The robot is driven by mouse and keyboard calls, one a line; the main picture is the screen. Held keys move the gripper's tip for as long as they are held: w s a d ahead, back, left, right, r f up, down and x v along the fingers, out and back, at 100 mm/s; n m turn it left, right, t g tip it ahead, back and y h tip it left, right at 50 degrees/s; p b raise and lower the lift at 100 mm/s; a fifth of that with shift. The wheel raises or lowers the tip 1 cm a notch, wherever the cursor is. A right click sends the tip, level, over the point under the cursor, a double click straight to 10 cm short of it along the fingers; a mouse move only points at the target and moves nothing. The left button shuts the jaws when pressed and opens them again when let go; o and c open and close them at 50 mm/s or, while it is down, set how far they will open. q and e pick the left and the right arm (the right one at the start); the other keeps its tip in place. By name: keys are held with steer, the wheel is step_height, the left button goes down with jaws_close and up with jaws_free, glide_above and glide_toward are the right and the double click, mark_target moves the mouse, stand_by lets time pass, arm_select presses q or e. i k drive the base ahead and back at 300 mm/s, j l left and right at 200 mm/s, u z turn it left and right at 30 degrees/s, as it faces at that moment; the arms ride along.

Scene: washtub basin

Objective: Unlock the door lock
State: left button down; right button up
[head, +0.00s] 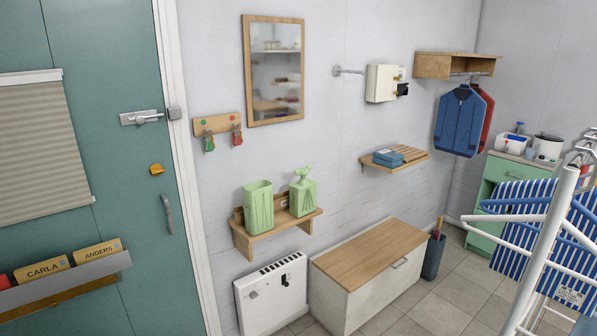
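The door (105,100) is a teal door at the left in the head view, and it looks closed against its white frame. A metal slide-bolt lock (142,118) is mounted on its upper part near the right edge. The lock has a small knob, and a grey catch (175,113) sits on the frame beside it. Below it are a yellow-orange fitting (156,169) and a grey pull handle (167,214). Neither of my grippers shows in the head view.
Right of the door are a key rack (218,124), a mirror (274,70), a shelf with green containers (277,222), a white heater (272,296) and a wooden-topped bench (369,255). Tiled floor (443,294) shows beyond the bench.

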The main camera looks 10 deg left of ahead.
mark_target(155, 169)
steer(key=u, duration=1.8)
